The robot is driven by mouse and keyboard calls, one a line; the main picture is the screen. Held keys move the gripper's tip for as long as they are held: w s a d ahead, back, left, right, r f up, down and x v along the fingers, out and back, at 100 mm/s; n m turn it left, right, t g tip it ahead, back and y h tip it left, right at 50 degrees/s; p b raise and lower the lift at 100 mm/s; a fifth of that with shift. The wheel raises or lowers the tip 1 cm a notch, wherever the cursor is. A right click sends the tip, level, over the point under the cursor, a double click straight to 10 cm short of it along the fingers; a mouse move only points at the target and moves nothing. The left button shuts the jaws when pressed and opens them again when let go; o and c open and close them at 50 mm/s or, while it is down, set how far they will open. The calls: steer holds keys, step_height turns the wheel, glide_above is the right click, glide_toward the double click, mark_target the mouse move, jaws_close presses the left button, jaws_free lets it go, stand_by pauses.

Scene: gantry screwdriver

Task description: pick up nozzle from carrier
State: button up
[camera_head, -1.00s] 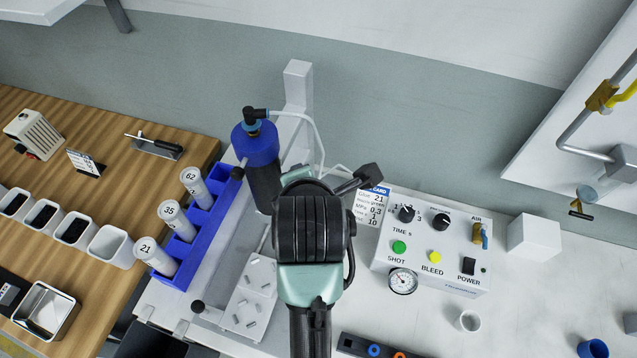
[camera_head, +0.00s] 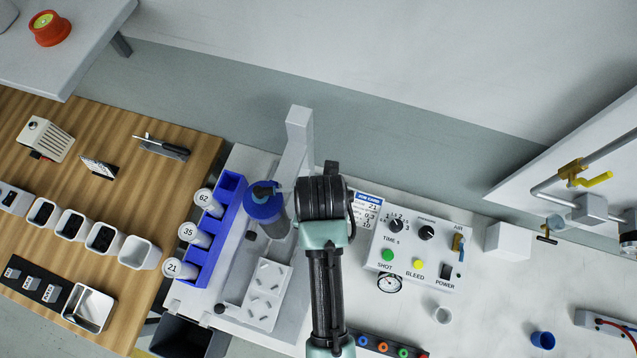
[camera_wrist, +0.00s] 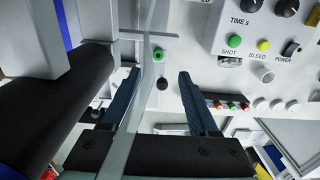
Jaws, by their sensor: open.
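The dark strip that looks like the nozzle carrier (camera_head: 393,350) lies at the bottom edge of the head view, with blue, orange, green and red rings in a row. A similar strip with small coloured tops (camera_wrist: 224,104) shows right of my gripper in the wrist view. My gripper (camera_wrist: 158,74) is open. A green ring (camera_wrist: 157,54) and a dark round knob (camera_wrist: 162,84) show between its fingers, apart from them. A translucent band crosses in front of the left finger. In the head view my arm hides the gripper. I cannot tell which piece is the wanted nozzle.
A blue-capped dark cylinder (camera_head: 264,204) stands left of my arm and looms close in the wrist view (camera_wrist: 50,112). A grey upright post (camera_head: 299,128) rises behind it. A control box (camera_head: 413,240) stands to the right. A blue rack (camera_head: 230,207) holds labelled tubes.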

steer(key=f+p, duration=0.1)
steer(key=f, duration=0.8)
steer(key=shift+a+f, duration=0.1)
steer(key=shift+a, duration=0.1)
jaws_close()
